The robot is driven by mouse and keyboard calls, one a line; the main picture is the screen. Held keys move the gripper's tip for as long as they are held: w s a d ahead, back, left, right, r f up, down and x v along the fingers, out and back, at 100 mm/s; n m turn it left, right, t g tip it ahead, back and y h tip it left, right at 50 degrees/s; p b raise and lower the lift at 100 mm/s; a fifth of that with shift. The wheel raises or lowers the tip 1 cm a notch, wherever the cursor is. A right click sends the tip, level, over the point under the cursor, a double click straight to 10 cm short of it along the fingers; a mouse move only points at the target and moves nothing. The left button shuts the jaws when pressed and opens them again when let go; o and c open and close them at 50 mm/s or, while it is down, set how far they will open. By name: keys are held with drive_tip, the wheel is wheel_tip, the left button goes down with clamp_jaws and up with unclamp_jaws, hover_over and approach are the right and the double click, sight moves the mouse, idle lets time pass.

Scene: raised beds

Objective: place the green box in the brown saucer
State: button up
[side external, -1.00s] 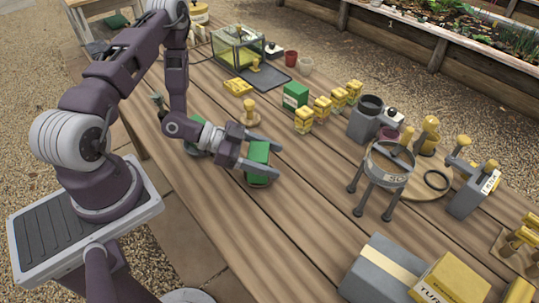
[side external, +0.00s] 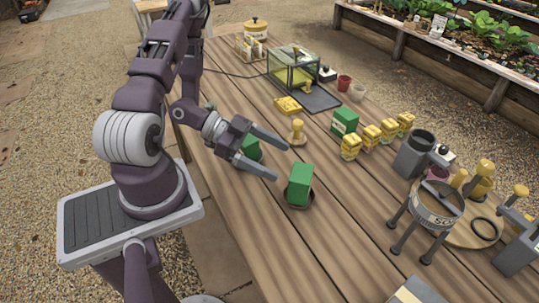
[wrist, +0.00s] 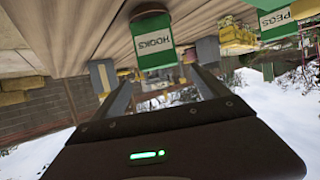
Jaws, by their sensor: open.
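A green box (side external: 300,184) stands in the small dark brown saucer (side external: 299,206), leaning slightly in the picture. The saucer's rim shows around the box's base. My gripper (side external: 281,161) is open and empty, its fingers pointing at the box from the left, with a gap between. In the wrist view, a green box with a white label reading HOOKS (wrist: 153,40) shows ahead of the open fingers.
Another green item (side external: 249,150) is partly behind my gripper. A green box (side external: 345,121) stands beside several yellow packets (side external: 370,137). A ring stand (side external: 433,210) is at right. Bare planks lie in front.

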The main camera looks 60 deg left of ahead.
drive_tip(key=w+a+r+g+y, duration=0.2)
drive_tip(key=w+a+r+y, duration=0.35)
drive_tip(key=a+y, duration=0.35)
wheel_tip(320, 180, up, 10)
drive_tip(key=s+d+r+n+y, duration=0.1)
drive_tip(key=s+d+n+y, duration=0.1)
drive_tip(key=n+y, duration=0.25)
drive_tip(key=s+d+r+n+g+h, duration=0.1)
drive_tip(key=s+d+r+n+h, duration=0.1)
drive_tip(key=s+d, duration=0.5)
drive_tip(key=s+d+r+n+g+h, duration=0.1)
drive_tip(key=s+d+r+n+h, duration=0.1)
drive_tip(key=s+d+r, duration=0.2)
drive_tip(key=s+d, duration=0.3)
drive_tip(key=s, duration=0.1)
drive_tip(key=shift+s, duration=0.35)
